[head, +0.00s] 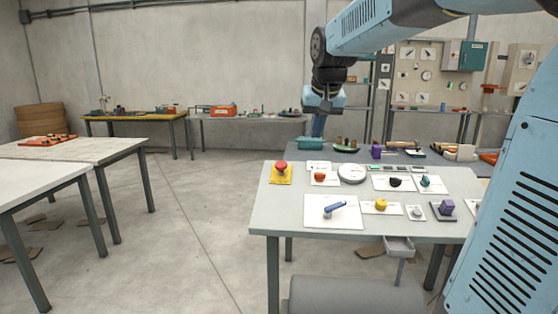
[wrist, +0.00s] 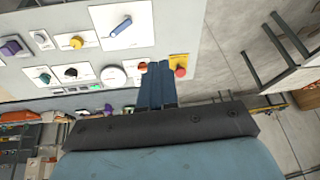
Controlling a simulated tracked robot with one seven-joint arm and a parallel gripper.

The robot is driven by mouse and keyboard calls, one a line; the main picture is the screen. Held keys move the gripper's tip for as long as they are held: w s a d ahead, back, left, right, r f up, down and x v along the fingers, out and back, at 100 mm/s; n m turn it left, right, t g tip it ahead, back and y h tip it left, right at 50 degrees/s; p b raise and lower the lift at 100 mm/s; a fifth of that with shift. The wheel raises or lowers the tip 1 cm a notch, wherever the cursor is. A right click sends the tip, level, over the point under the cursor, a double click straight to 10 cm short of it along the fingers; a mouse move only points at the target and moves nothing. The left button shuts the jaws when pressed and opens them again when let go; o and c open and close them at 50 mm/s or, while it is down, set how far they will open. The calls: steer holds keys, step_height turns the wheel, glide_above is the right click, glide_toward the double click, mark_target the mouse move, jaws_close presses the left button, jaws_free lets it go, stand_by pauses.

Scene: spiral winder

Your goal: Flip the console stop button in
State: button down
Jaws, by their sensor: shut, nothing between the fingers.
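A red mushroom-shaped button on a yellow plate (head: 281,168) sits at the console table's far left corner in the head view. It looks like the stop button. The wrist view also shows this red button (wrist: 180,72), just right of my fingertips. My gripper (head: 318,130) hangs above and behind the far edge of the console table, pointing down, apart from the button. In the wrist view my gripper's fingers (wrist: 158,66) are together with nothing between them. They partly cover the panel beside a smaller red knob (wrist: 143,66).
The console table (head: 285,216) carries several other controls: a red knob (head: 320,177), a round dial (head: 352,173), a blue lever (head: 336,209), a yellow knob (head: 381,204) and a purple block (head: 447,206). A cluttered bench stands behind. The floor at left is mostly clear.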

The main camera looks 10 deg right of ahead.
mark_target(281, 164)
steer(key=w+a+f, duration=0.1)
steer(key=w+f, duration=0.1)
steer(key=w, duration=0.9)
steer(key=w+a+f+m+h, duration=0.1)
steer(key=w+f, duration=0.2)
steer(key=w, duration=0.8)
steer(key=w+a+f, duration=0.1)
steer(key=w+f, duration=0.2)
steer(key=w, duration=0.8)
steer(key=shift+w+m+g, duration=0.3)
steer(key=shift+m, duration=0.1)
steer(key=shift+d, duration=0.1)
steer(key=shift+f, duration=0.1)
steer(key=x, duration=1.2)
steer(key=shift+d+f, duration=0.25)
steer(key=shift+f, duration=0.15)
steer(key=shift+w+f, duration=0.1)
steer(key=shift+f, duration=0.4)
